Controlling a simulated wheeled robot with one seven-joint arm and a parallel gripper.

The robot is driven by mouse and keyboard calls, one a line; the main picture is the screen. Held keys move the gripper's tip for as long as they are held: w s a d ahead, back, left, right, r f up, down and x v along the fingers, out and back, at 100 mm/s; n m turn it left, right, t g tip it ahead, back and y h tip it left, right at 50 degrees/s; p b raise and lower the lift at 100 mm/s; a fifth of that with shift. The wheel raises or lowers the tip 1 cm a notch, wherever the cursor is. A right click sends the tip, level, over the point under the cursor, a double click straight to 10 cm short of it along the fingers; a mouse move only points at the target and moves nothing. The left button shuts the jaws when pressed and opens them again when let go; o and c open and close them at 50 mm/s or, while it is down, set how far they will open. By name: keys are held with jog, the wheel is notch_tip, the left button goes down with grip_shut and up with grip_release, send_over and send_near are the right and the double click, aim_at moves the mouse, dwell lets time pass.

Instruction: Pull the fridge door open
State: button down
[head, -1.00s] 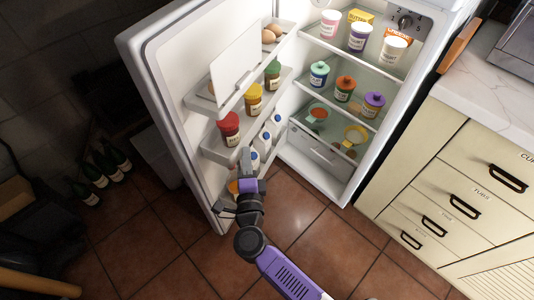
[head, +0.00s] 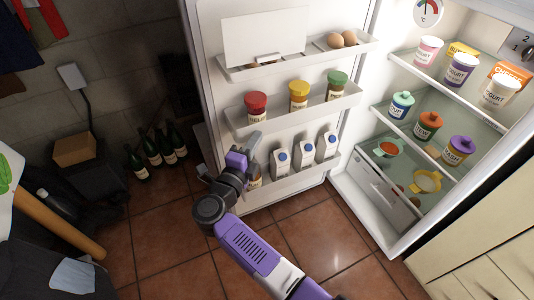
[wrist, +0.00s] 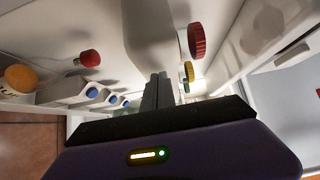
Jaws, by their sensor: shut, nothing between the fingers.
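The white fridge door (head: 222,94) stands wide open, its inner face toward me, with shelves of jars, cartons and eggs. The fridge body (head: 400,228) is open to its right. My gripper (head: 254,138) is at the inner side of the door, in front of the lower shelves near the free edge. In the wrist view, my gripper's fingers (wrist: 157,92) are together with nothing between them, amid the door shelves. I cannot tell whether they touch the door. The door's outer face and handle are hidden.
Red (head: 256,104), yellow (head: 299,96) and green-lidded jars stand on the middle door shelf, with milk cartons (head: 281,163) below. Dark bottles (head: 158,150) stand on the floor at left. Cream drawers (head: 480,235) are at right. The tiled floor (head: 320,235) before the fridge is clear.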

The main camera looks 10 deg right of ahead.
jog(key=shift+w+a+b, duration=0.55)
jog(key=shift+w+a, duration=0.15)
jog(key=shift+a, duration=0.15)
